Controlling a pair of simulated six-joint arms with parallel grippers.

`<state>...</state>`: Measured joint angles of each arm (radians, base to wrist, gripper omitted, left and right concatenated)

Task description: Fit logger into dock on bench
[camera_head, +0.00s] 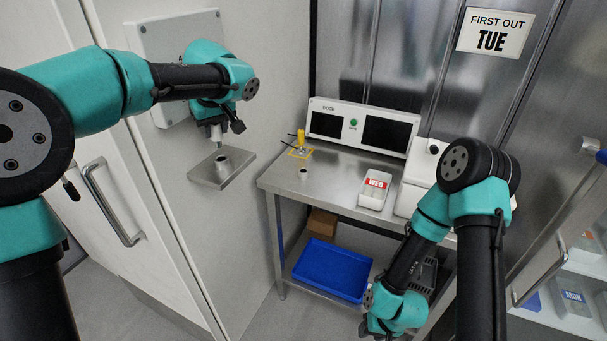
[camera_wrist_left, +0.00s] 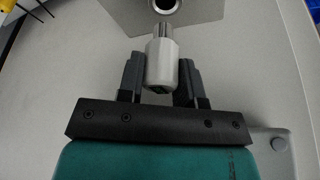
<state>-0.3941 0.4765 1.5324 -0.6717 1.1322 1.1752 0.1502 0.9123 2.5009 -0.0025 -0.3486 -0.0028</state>
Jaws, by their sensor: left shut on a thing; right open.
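My left gripper (camera_wrist_left: 160,82) is shut on the logger (camera_wrist_left: 162,62), a white cylinder with a narrower metal tip. In the head view the logger (camera_head: 216,132) hangs tip-down just above a round metal socket (camera_head: 222,162) on a wall plate; I cannot tell whether they touch. On the bench to the right stands a white dock panel (camera_head: 388,118) marked DOCK, with two dark screens and a green light. A small round port (camera_head: 304,174) stands on the bench in front of it. My right arm reaches down at the lower right, but its fingertips are hidden.
A yellow-handled item (camera_head: 301,141) stands in a yellow-outlined square on the steel bench (camera_head: 335,180). A white box labelled WED (camera_head: 375,188) lies to the right, beside a white device. A blue tray (camera_head: 331,270) sits on the lower shelf. A door handle (camera_head: 108,205) is at left.

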